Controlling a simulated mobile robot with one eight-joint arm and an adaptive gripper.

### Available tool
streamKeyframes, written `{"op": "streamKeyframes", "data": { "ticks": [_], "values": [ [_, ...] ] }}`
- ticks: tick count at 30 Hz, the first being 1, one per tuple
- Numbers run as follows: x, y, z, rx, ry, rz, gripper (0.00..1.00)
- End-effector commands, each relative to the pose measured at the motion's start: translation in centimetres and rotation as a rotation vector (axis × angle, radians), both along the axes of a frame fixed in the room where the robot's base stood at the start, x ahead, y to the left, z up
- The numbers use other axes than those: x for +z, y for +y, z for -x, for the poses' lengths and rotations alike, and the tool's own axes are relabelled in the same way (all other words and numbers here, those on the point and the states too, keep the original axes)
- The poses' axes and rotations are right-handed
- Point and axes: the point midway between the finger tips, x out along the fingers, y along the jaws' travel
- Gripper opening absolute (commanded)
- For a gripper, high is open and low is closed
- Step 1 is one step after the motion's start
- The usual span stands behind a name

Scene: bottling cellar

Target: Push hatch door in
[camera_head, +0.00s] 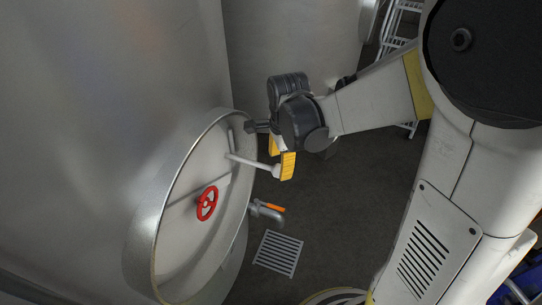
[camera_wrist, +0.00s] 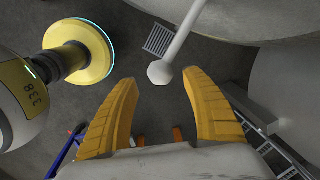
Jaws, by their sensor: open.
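The hatch door (camera_head: 176,233) is a round pale metal disc with a raised rim, on the side of the big tank at the left in the head view. A red handwheel (camera_head: 207,203) sits near its middle. A white bar handle (camera_head: 249,161) sticks out from its upper part towards the right and ends in a knob. My gripper (camera_head: 281,156) is open at the knob end of this handle. In the wrist view the handle's knob (camera_wrist: 160,73) shows between the two yellow fingertips (camera_wrist: 160,80), with gaps on both sides. How far the door stands ajar is unclear.
The tank wall (camera_head: 85,110) fills the left, and another tank (camera_head: 300,35) stands behind. A white ladder (camera_head: 397,25) stands at the back.

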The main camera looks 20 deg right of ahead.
Motion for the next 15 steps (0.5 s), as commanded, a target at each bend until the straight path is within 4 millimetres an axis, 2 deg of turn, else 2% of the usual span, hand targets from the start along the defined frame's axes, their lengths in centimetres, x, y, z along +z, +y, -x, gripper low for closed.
{"op": "streamKeyframes", "data": {
  "ticks": [1, 6, 15],
  "values": [
    [-1.3, 0.0, -0.2, 0.000, 0.000, 0.000, 0.57],
    [-3.6, 0.0, -0.4, 0.001, -0.001, 0.000, 0.57],
    [-4.4, 0.0, -0.6, 0.001, -0.001, 0.000, 0.57]
  ]
}}
